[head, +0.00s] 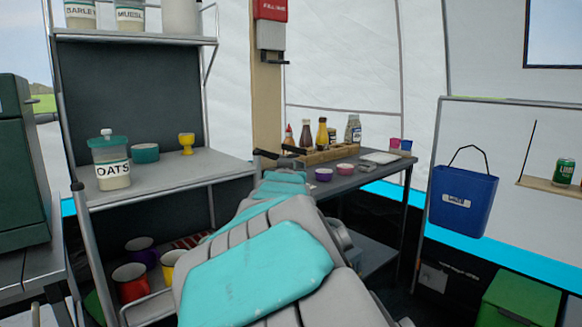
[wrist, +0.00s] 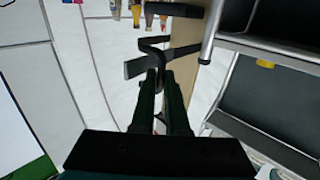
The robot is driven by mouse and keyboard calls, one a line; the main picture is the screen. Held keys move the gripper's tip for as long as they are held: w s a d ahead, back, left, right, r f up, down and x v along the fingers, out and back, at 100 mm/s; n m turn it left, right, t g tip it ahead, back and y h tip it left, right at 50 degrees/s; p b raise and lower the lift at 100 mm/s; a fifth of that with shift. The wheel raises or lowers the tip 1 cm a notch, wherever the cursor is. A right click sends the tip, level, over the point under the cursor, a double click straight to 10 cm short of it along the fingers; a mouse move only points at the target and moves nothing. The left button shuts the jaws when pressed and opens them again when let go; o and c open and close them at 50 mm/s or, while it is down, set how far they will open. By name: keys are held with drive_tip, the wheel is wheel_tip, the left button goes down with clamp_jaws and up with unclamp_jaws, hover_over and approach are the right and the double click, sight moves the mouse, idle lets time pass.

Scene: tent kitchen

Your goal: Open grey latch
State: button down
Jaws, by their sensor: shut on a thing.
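My gripper (wrist: 158,75) reaches up the middle of the wrist view with its dark fingers close together. At their tips is a dark grey flat bar with a curved black hook, which looks to be the grey latch (wrist: 136,67). The fingers are shut on it, but the exact contact is too dark and small to see. In the head view, my arm reaches toward the wooden post and its far end hides most of the gripper. A dark piece shows there near the foot of the post; I cannot tell whether it is gripper or latch.
The wooden post (head: 266,100) carries a red and grey box (head: 270,32). A shelf unit on the left holds an oats jar (head: 111,165) and a yellow cup (head: 186,143). Behind my arm, a dark table (head: 375,172) holds several bottles. A blue bucket (head: 462,204) hangs at right.

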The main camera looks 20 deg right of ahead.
drive_tip(key=shift+w+a, duration=0.1)
drive_tip(key=shift+a, duration=0.15)
drive_tip(key=c, duration=1.3)
unclamp_jaws()
drive_tip(key=shift+w+a, duration=0.1)
drive_tip(key=o, duration=0.4)
